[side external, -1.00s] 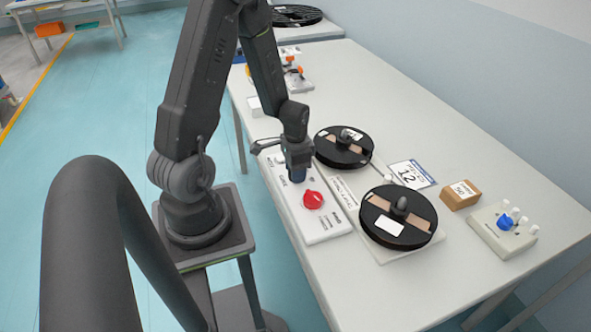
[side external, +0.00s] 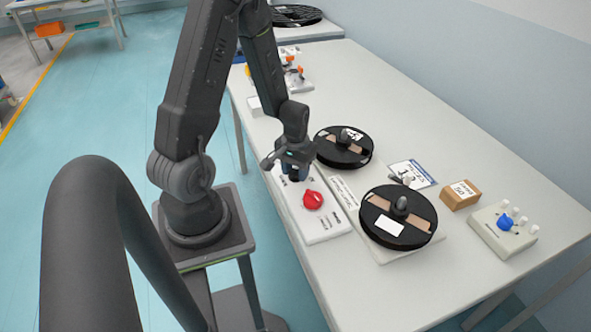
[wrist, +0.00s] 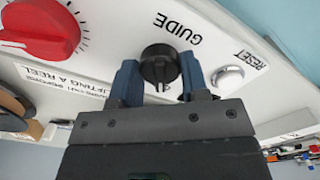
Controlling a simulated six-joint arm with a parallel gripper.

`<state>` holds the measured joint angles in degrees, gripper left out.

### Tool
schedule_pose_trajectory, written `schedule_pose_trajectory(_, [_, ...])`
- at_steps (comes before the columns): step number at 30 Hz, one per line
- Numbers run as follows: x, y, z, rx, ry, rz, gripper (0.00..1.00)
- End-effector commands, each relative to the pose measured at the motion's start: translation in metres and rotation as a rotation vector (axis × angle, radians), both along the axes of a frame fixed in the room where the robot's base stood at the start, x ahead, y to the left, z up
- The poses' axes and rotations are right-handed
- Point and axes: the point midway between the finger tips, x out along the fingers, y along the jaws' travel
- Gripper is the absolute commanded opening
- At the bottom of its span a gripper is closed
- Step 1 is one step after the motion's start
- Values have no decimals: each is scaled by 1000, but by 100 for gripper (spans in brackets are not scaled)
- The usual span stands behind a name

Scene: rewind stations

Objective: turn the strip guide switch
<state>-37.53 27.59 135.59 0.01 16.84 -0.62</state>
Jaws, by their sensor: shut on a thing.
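The strip guide switch is a black round knob (wrist: 160,66) beside the printed word GUIDE on a white panel (side external: 322,229). My gripper (wrist: 159,80) is at the knob in the wrist view, with one blue finger on each side, shut on it. In the side view my gripper (side external: 292,172) is down at the far part of the panel, and it mostly hides the knob. The knob's pointer direction is hard to read.
A red dial (side external: 312,200) sits on the same panel, near my gripper. A silver RESET button (wrist: 228,78) is close to the right finger. Two black reels (side external: 343,147) (side external: 399,217) stand to the right. A cardboard box (side external: 460,195) and a control box with a blue knob (side external: 503,228) lie farther right.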

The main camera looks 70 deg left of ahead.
Motion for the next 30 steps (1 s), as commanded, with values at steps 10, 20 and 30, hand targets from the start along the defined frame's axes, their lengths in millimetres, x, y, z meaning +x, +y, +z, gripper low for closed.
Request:
schedule_pose_trajectory(10, [1,1,1,2,-2,26,18])
schedule_pose_trajectory(20, [1,1,0,2,-2,25,54])
schedule_pose_trajectory(30, [0,0,0,1,-1,23,67])
